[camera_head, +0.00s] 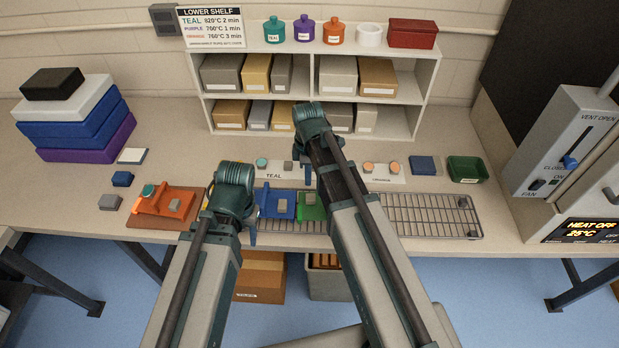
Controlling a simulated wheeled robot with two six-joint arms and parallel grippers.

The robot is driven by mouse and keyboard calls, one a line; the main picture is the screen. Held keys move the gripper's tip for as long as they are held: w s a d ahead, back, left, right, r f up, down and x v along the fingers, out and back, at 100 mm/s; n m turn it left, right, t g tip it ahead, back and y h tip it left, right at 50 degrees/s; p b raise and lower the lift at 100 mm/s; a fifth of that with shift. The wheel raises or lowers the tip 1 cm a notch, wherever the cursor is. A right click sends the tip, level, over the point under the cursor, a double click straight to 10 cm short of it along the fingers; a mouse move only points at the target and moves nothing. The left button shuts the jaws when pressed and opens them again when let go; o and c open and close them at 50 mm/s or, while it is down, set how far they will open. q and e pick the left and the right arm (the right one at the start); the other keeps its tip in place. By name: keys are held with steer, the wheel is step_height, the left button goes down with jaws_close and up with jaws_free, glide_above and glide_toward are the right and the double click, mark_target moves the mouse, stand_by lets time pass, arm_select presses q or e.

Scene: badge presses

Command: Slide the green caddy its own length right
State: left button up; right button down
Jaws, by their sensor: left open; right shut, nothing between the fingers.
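A small dark green open tray, the green caddy (467,169), stands on the bench at the right, with a light label on its front. My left gripper (233,200) is open over the front of the bench, between the orange press and the blue press, far left of the caddy. My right gripper (307,160) is shut and empty, above the bench in front of the shelf and well left of the caddy. The arms partly hide the fingers of both grippers. Neither gripper touches the caddy.
The bench right of the caddy looks clear up to the grey kiln control box (555,140). Orange (165,208), blue (275,205) and green (312,208) presses stand further left.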

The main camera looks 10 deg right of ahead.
mark_target(308, 200)
step_height(308, 200, down, 9)
steer(key=b, duration=0.8)
steer(key=d, duration=0.2)
steer(key=s+d+r+p, duration=0.1)
steer(key=shift+d, duration=0.4)
steer(key=s+d, duration=0.2)
steer(key=d, duration=0.4)
steer(key=s+d, duration=0.2)
steer(key=d, duration=0.5)
steer(key=s+d, duration=0.1)
steer(key=d, duration=0.5)
steer(key=shift+s+d, duration=0.35)
steer(key=shift+s, duration=0.05)
